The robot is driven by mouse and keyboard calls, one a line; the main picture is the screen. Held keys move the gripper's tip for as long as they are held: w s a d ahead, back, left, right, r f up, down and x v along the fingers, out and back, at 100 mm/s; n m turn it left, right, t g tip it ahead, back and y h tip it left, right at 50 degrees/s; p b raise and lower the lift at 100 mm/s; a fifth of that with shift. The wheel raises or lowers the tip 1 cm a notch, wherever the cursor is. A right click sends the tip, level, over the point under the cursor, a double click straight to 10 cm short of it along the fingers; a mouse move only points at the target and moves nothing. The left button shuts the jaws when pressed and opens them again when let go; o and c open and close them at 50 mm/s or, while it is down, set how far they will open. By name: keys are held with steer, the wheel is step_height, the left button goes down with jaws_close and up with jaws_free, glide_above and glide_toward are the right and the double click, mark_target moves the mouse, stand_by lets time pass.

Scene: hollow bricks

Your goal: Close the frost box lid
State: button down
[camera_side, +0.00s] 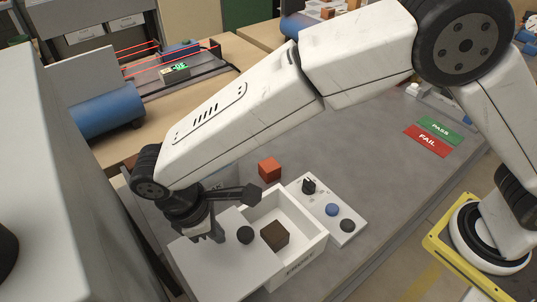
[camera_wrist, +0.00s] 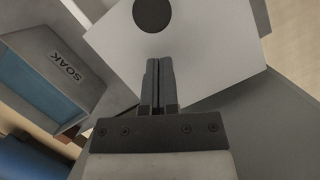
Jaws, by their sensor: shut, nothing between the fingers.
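The frost box (camera_side: 309,247) is white, with a partly hidden label on its front. It stands open at the right, and a dark brown brick (camera_side: 274,235) shows inside. Its flat white lid (camera_side: 222,268) lies off to the left, leaving much of the box uncovered. The lid has a round black knob (camera_side: 245,235). My gripper (camera_side: 218,237) is shut and empty, pointing down at the lid just left of the knob. In the wrist view the shut fingers (camera_wrist: 159,64) are over the lid (camera_wrist: 215,50), apart from the knob (camera_wrist: 152,15) in the picture. I cannot tell whether they touch the lid.
An orange-red brick (camera_side: 269,169) sits on the grey table behind the box. A white control panel (camera_side: 322,203) with a black switch and two buttons stands right of the box. In the wrist view a SOAK box (camera_wrist: 40,55) with a blue inside is at left. The table beyond the panel is mostly clear.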

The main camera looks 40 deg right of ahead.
steer(key=shift+s+d+f, duration=0.1)
steer(key=shift+s+d, duration=0.25)
steer(key=shift+d, duration=0.35)
steer(key=d, duration=1.2)
steer(key=shift+d, duration=0.4)
steer(key=shift+a, duration=0.1)
steer(key=w+a+r, duration=0.3)
steer(key=a+r, duration=0.3)
steer(key=r, duration=0.4)
steer(key=shift+w+a, duration=0.15)
steer(key=shift+a, duration=0.05)
